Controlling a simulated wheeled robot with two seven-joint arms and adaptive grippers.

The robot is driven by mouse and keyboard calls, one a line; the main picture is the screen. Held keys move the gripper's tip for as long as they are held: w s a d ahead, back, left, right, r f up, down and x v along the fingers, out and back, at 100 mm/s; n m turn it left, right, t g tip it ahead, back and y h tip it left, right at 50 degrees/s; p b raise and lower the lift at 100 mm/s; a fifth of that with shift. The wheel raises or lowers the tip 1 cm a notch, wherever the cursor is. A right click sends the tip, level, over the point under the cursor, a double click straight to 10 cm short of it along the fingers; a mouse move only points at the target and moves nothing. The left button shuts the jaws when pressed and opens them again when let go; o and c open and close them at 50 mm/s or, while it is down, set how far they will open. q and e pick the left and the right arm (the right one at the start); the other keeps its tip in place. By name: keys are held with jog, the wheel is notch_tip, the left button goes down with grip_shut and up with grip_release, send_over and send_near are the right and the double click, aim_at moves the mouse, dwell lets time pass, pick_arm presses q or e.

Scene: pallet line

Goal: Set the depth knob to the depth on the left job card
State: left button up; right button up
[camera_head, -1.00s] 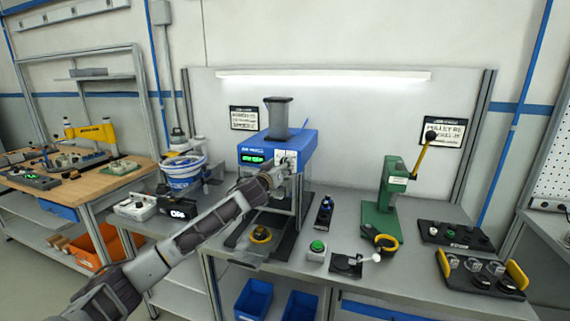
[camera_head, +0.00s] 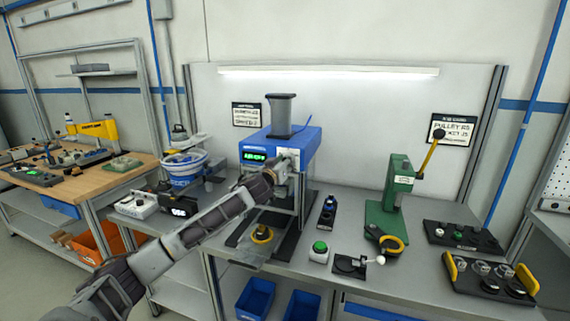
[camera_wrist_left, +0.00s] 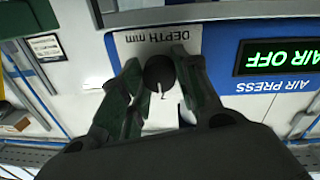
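The blue press (camera_head: 310,146) stands on the middle bench. My left gripper is at its front panel in the head view (camera_head: 280,166). In the wrist view, which is upside down, the round black depth knob (camera_wrist_left: 159,72) sits below the "DEPTH mm" label. The fingers of my left gripper (camera_wrist_left: 160,75) lie along both sides of the knob and appear to touch it. A white pointer mark and what looks like a 2 show at the knob's edge; other scale marks are hidden. The left job card (camera_head: 246,114) hangs behind the press; its text is too blurred to read. My right gripper is not in view.
The press display (camera_wrist_left: 279,57) reads "AIR OFF". A green hand press (camera_head: 390,205), a green push button (camera_head: 320,250) and a black tray with yellow handles (camera_head: 490,280) stand to the right. A second card (camera_head: 452,130) hangs behind the green press.

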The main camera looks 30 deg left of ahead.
pick_arm(q)
jog(key=shift+c, duration=1.2)
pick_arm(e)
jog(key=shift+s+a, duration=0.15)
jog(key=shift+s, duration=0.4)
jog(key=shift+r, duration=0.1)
